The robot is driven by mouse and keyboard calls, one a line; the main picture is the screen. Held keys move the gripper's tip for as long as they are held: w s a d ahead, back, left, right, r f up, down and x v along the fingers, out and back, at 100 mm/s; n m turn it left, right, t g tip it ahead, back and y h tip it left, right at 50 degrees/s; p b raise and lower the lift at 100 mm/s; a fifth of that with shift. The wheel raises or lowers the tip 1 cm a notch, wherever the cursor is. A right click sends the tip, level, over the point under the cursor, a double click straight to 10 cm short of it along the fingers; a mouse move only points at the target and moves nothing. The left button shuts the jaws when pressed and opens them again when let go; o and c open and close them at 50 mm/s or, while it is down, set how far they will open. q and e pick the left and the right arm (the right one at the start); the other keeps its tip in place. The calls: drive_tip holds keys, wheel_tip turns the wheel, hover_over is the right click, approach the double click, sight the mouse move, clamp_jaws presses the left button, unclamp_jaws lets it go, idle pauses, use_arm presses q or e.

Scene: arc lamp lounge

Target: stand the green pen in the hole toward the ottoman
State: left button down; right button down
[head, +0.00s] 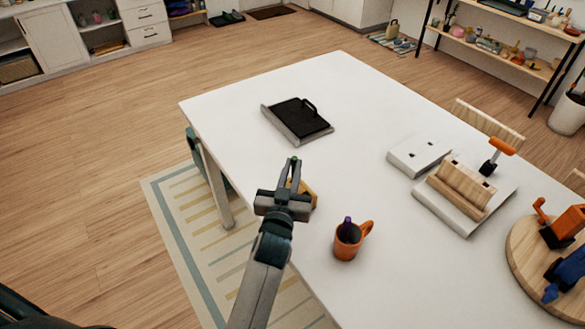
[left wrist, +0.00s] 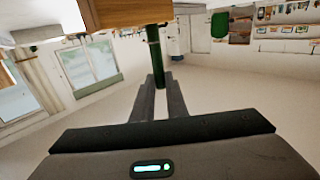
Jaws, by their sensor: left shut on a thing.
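My left gripper (head: 287,186) is above the near left part of the white table, shut on the green pen (head: 295,163). In the left wrist view the pen (left wrist: 154,50) stands out from between the two fingertips (left wrist: 160,84). A wooden block (head: 308,193) is partly hidden behind the gripper. A wooden surface (left wrist: 125,12) shows close beside the pen in the left wrist view; whether they touch I cannot tell. Any holes in this block are hidden. I cannot make out the ottoman for certain. My right gripper is out of view.
An orange mug (head: 347,245) with a purple thing in it stands nearby. A black tray (head: 300,116) lies farther back. A white block with small holes (head: 424,152) and a wooden piece on a white base (head: 462,187) are to the right. The table's middle is clear.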

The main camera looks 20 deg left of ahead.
use_arm(q)
drive_tip(key=shift+f+b, duration=0.65)
drive_tip(key=shift+f, duration=0.25)
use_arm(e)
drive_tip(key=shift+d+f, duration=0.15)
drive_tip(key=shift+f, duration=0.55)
use_arm(q)
drive_tip(key=c, duration=1.7)
unclamp_jaws()
drive_tip(key=shift+o, duration=0.2)
drive_tip(key=shift+s, duration=0.15)
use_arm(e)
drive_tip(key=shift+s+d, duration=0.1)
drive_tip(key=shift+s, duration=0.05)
